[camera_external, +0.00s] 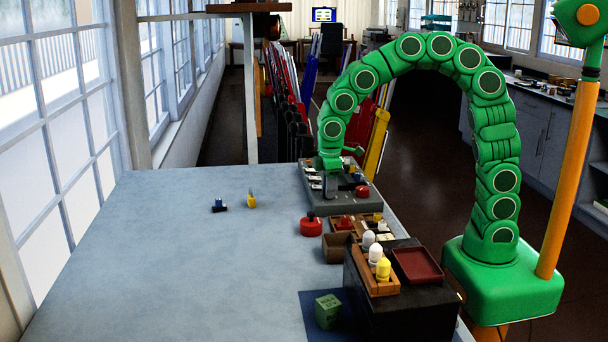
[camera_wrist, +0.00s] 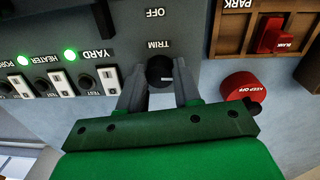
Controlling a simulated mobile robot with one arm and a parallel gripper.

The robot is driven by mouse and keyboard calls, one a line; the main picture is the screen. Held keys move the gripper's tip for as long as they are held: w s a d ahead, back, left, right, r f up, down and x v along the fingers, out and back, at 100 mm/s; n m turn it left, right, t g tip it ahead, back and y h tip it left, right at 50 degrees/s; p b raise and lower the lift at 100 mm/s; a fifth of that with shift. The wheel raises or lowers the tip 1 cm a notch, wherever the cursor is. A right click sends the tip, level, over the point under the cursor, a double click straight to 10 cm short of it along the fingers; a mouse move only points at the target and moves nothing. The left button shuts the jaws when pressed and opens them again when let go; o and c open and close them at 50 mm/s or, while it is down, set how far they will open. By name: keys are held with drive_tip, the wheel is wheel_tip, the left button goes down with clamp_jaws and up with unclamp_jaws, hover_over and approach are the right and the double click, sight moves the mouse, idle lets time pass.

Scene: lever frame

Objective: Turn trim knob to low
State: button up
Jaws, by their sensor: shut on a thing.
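The trim knob (camera_wrist: 160,70) is a round black knob with a short white mark, on the grey lever panel (camera_wrist: 205,65). In the wrist view the labels TRIM and OFF appear upside down above it. My gripper (camera_wrist: 159,78) has one grey finger on each side of the knob and is shut on it. The knob's LOW marking is not readable in either view.
Left of the knob in the wrist view are YARD and HEATER switches (camera_wrist: 84,82) with lit green lamps. A red KEEP OFF button (camera_wrist: 247,88) and a wooden PARK tray (camera_wrist: 228,42) lie to the right. The table's left side (camera_external: 150,260) is mostly clear.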

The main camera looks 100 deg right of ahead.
drive_tip(key=n, duration=0.6)
drive_tip(key=shift+d+n, duration=0.1)
drive_tip(key=shift+n, duration=0.3)
idle(0.4)
drive_tip(key=o, duration=1.1)
drive_tip(key=shift+c, duration=0.2)
drive_tip(key=shift+s+r, duration=0.1)
drive_tip(key=shift+r, duration=3.85)
